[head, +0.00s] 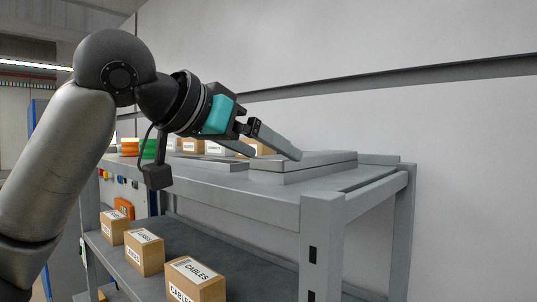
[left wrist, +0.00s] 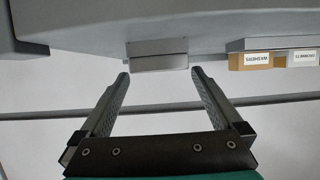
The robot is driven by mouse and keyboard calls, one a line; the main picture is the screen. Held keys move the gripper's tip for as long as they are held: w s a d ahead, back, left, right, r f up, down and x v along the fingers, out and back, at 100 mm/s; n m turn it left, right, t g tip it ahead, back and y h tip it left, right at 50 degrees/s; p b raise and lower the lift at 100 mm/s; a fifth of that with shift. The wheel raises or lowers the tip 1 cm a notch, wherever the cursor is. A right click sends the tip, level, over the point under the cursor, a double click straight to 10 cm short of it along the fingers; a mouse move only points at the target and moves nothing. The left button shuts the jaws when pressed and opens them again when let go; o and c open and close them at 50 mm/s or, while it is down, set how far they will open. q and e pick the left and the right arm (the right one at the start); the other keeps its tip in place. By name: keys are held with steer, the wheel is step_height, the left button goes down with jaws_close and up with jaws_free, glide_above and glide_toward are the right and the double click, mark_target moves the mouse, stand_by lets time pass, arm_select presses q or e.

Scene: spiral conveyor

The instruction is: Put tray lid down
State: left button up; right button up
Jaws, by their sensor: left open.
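A flat grey slab (head: 318,164), which looks like the tray lid, lies level on the grey rack top at its right part. I cannot tell lid from tray beneath it. My left gripper (head: 276,155) is open and empty, with its fingers slanting down over the slab's near left side. In the left wrist view, the open fingers (left wrist: 160,73) point at a small grey block (left wrist: 157,54), just beyond and between the tips. I cannot tell whether the fingers touch the slab. My right gripper is not in view.
A lower grey plate (head: 213,163) lies left of the slab. Labelled cartons stand behind; two show in the left wrist view (left wrist: 250,61). Cable cartons (head: 196,279) sit on the lower shelf. A rack post (head: 321,245) stands at the near corner. The wall is close behind.

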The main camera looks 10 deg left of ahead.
arm_select(q)
steer(key=b+v, duration=0.1)
steer(key=v, duration=0.9)
steer(key=shift+s+a, duration=0.15)
steer(key=shift+s, duration=0.1)
steer(key=shift+r, duration=0.15)
